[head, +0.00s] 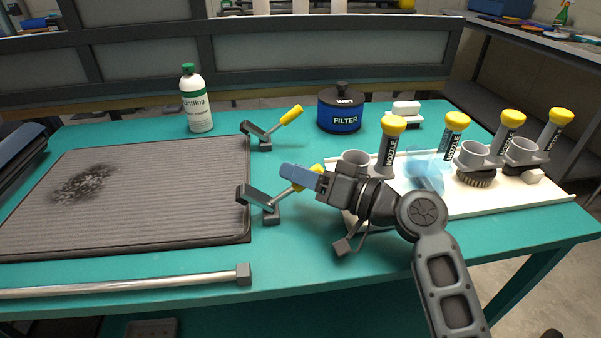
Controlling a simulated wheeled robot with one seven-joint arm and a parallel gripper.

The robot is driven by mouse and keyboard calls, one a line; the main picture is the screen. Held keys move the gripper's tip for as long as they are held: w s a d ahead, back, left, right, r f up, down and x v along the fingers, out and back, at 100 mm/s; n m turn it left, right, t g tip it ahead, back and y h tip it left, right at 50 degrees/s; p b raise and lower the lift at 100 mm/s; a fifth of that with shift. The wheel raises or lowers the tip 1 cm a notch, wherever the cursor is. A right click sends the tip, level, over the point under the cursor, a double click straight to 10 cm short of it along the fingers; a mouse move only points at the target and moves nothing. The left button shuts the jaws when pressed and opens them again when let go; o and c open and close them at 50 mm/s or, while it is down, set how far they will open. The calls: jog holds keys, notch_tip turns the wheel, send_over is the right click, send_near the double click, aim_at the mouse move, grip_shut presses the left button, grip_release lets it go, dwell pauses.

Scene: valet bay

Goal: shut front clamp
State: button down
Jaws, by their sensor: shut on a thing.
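The front clamp (271,214) stands at the right edge of the ribbed grey mat (246,226), nearer me. Its grey jaw plate slants up to the left over the mat edge, and its yellow handle (298,187) slants up to the right. My gripper (299,177) is shut on this handle, and its blue fingers hide part of it. I cannot tell whether either jaw touches the mat.
A white tray (552,190) with several yellow-capped nozzle tubes and grey cups lies right, partly behind my arm. A blue filter can (340,112) and a white-green bottle (196,103) stand at the back. A metal bar (130,287) lies in front of the mat.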

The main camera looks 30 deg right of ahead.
aim_at(273, 199)
jog(key=shift+r, duration=0.1)
jog(key=p, duration=0.2)
jog(key=a+r+n+g+p, duration=0.1)
jog(key=shift+w+r+h+p, duration=0.15)
jog(key=shift+r+h+p, duration=0.1)
jog(key=shift+h+p, duration=0.15)
jog(key=a+n+g+h+p, duration=0.1)
jog(key=p, duration=0.1)
jog(key=a+r+g+h+p, duration=0.1)
jog(key=p, duration=0.2)
jog(key=w+a+n+h+p, duration=0.1)
jog(key=p, duration=0.2)
jog(key=shift+r+n+g, duration=0.15)
jog(key=shift+n+g, duration=0.15)
jog(key=shift+g, duration=0.1)
jog(key=shift+w+a+f+n+g+h+p, duration=0.25)
jog(key=shift+a+h+p, duration=0.25)
jog(key=shift+p, duration=0.7)
jog(key=shift+s, duration=0.1)
jog(key=c, duration=0.9)
grip_release()
jog(key=shift+c, duration=0.2)
jog(key=shift+s, duration=0.1)
